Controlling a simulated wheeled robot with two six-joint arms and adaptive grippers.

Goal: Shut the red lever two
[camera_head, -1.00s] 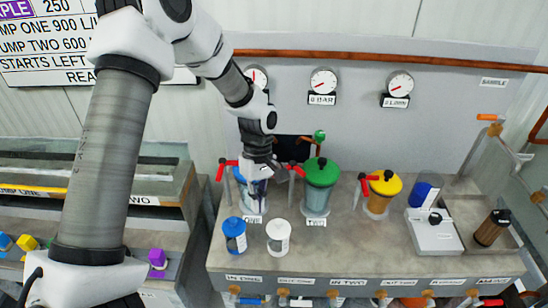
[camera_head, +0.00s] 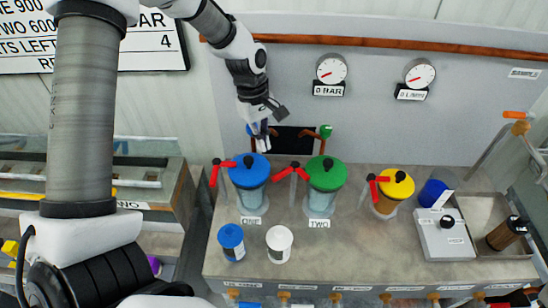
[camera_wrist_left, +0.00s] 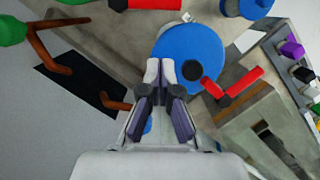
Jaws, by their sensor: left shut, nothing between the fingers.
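Red lever two (camera_head: 288,172) sits on a post just left of the green-lidded pump (camera_head: 327,174) labelled TWO. A red lever (camera_head: 218,170) of the same kind stands left of the blue-lidded pump (camera_head: 250,170) labelled ONE. My left gripper (camera_head: 263,143) is shut and empty, fingers down, behind the blue lid in the head view. In the left wrist view its fingertips (camera_wrist_left: 158,72) overlap the blue lid (camera_wrist_left: 193,50); whether they touch it I cannot tell. Lever two appears apart from the fingers. My right gripper is not in view.
A yellow-lidded pump (camera_head: 398,184) with a red lever (camera_head: 374,186) stands to the right. Blue (camera_head: 231,242) and white (camera_head: 280,243) canisters stand in front. A copper pipe (camera_head: 326,134) rises behind pump TWO. Two gauges (camera_head: 331,69) hang on the back wall.

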